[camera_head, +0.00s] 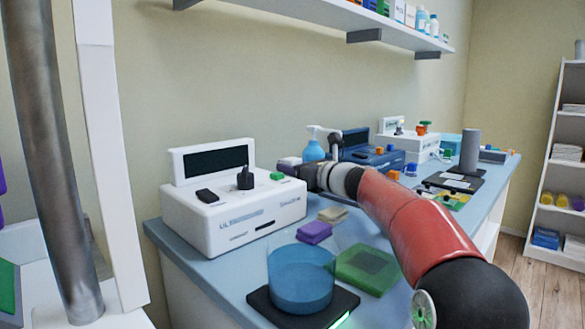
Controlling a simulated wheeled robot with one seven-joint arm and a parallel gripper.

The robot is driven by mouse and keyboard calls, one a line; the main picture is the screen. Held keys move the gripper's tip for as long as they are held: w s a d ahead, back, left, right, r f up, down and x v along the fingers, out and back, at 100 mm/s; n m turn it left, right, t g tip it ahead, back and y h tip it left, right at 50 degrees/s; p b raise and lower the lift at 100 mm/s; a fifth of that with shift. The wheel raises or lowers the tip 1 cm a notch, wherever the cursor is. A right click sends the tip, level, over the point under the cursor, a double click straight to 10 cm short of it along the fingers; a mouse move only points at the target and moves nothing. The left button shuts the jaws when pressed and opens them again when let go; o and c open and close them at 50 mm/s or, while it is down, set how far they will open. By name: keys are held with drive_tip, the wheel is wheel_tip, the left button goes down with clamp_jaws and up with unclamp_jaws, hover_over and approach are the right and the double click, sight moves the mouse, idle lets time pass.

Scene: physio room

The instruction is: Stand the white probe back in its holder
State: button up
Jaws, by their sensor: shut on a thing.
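My gripper (306,176) is at the right end of the white ultrasound-type unit (240,219), just above and beside its green button. It is small in view and partly hidden by its own wrist. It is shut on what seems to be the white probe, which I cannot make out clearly. A black upright piece (245,178) stands on top of the unit, left of my gripper. It may be the holder, but I cannot tell for sure.
A blue bowl (300,278) stands on a black plate at the counter's front edge. A purple block (314,232) and a green tray (366,268) lie under my arm. A blue bottle (313,150) and a dark blue unit (368,157) stand behind. A shelf (350,20) hangs above.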

drive_tip(key=o, duration=1.1)
drive_tip(key=shift+o, duration=0.2)
